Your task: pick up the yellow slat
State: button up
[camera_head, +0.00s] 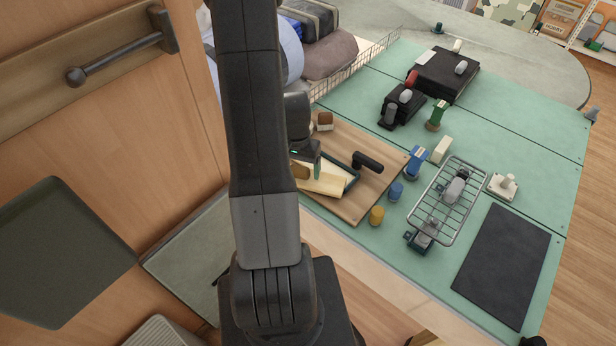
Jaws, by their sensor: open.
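A pale yellow slat (327,182) lies on a wooden board (352,210) near the middle of the camera_head view. Its left end is hidden behind my arm. My gripper (309,166) is partly hidden by my arm; what shows of it is above and beside the slat's left part. It is open, and I cannot tell whether its fingers touch anything. A dark-edged tray or frame (349,176) lies just beyond the slat. A small tan piece (300,171) shows close to the gripper.
A black handle-shaped tool (368,162) and a brown block (324,121) are on the board. To the right are a blue-and-white item (415,162), blue (395,192) and yellow (376,216) cylinders, and a wire rack (432,220). A dark mat (502,266) lies clear at right.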

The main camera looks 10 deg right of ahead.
jog(key=shift+c, duration=0.4)
jog(key=c, duration=1.4)
jog(key=shift+r, duration=0.1)
jog(key=shift+r+b, duration=0.6)
jog(key=shift+r, duration=4.35)
